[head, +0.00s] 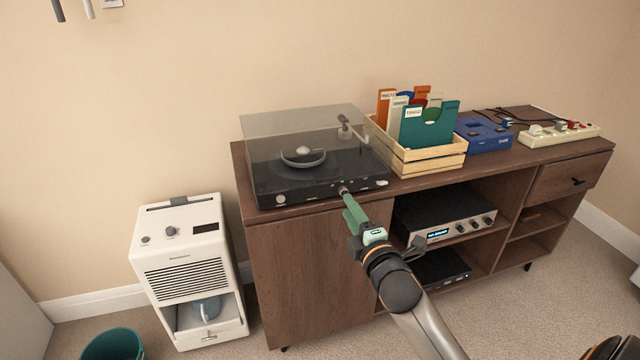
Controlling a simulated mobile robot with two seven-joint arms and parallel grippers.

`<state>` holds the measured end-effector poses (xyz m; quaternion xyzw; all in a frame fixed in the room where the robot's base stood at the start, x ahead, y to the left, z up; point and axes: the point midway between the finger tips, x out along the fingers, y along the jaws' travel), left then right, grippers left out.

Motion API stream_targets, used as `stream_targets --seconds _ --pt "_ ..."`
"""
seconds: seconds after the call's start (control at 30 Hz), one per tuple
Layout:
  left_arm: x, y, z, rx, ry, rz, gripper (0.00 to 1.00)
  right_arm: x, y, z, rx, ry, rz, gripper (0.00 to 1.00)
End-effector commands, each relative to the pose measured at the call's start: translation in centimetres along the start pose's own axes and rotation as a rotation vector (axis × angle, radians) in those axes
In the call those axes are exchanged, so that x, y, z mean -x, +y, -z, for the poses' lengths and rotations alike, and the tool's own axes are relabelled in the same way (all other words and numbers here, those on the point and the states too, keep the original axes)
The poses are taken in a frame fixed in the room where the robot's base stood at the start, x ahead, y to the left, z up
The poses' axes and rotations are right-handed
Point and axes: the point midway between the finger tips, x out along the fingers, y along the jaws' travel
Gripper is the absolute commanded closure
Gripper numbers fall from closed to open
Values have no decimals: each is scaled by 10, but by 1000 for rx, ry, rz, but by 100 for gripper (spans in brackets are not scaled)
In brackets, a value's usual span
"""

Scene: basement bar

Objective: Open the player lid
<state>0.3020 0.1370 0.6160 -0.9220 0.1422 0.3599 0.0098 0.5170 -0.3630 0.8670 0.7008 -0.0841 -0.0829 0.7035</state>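The record player (320,187) is a black turntable on the left end of the wooden cabinet. Its smoky see-through lid (300,122) lies over it; the platter and tonearm show through. I cannot tell whether the lid is slightly raised. I see nothing held, and cannot tell whether the tip touches the player or lid.
A wooden crate of records (428,162) stands close to the player's right. A blue device (484,134) and a cream device (558,135) stand farther right on the cabinet (300,245). A silver amplifier (445,222) sits on its shelf. A white dehumidifier (187,270) stands left.

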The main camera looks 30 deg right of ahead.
Motion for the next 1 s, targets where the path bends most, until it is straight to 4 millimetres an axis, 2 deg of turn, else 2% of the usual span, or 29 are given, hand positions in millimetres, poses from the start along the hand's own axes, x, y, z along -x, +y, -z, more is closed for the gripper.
stream_targets --seconds 0.4,0.6,0.8,1.0 --pt "-5 -2 -6 -2 1 3 50 -71 0 0 -4 0 -1 62" --pt "-6 -3 -9 -2 0 5 50 -100 -1 1 -4 1 1 62" --pt "-5 -4 -9 -3 2 6 50 -114 -1 1 -2 2 2 62" --pt "-5 -4 -10 -2 0 7 50 -116 0 1 -3 2 1 62"
